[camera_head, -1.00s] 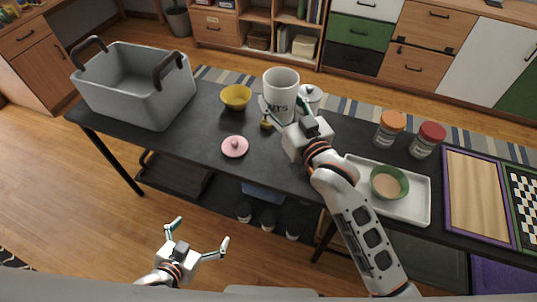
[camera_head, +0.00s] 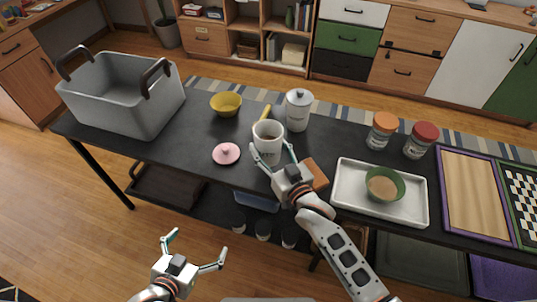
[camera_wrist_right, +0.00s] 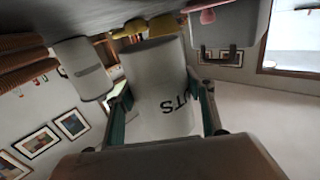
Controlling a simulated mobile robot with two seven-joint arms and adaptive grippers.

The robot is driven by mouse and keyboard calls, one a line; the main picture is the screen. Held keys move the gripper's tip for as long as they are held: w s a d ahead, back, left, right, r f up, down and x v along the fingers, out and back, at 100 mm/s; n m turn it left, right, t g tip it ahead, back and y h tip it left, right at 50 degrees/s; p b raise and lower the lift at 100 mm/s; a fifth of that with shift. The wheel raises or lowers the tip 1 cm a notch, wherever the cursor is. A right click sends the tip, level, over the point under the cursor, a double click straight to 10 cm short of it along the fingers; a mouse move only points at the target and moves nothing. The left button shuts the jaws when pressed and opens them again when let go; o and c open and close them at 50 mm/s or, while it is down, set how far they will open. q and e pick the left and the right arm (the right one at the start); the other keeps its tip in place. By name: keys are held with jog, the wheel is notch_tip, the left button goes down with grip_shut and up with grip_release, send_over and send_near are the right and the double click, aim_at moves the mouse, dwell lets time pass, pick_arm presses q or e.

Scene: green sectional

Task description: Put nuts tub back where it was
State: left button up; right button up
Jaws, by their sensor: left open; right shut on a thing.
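The nuts tub (camera_head: 268,137) is a white, open-topped cylinder with dark lettering. My right gripper (camera_head: 272,160) is shut on it near the table's front edge; I cannot tell whether the tub touches the table. In the right wrist view the tub (camera_wrist_right: 160,88) sits between the fingers of my right gripper (camera_wrist_right: 163,112), with part of the word on it readable. A pink lid with a knob (camera_head: 226,153) lies on the table left of the tub. My left gripper (camera_head: 195,252) is open and empty, in front of the table over the floor.
A white lidded canister (camera_head: 298,110) stands behind the tub, also in the wrist view (camera_wrist_right: 83,68). A yellow bowl (camera_head: 226,104), a yellow object (camera_head: 265,112) and a brown block (camera_head: 316,175) are nearby. A grey basket (camera_head: 120,100) is left; a white tray (camera_head: 348,190) and jars (camera_head: 381,131) are right.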

aim_at(273, 161)
jog(key=shift+f+b, duration=0.3)
jog(key=shift+f, duration=1.3)
jog(key=shift+f, duration=0.1)
jog(key=o, duration=1.4)
jog(key=shift+f, duration=0.1)
jog(key=shift+s, duration=0.15)
jog(key=v, duration=1.1)
jog(key=shift+s+d, duration=0.2)
jog(key=shift+s, duration=0.15)
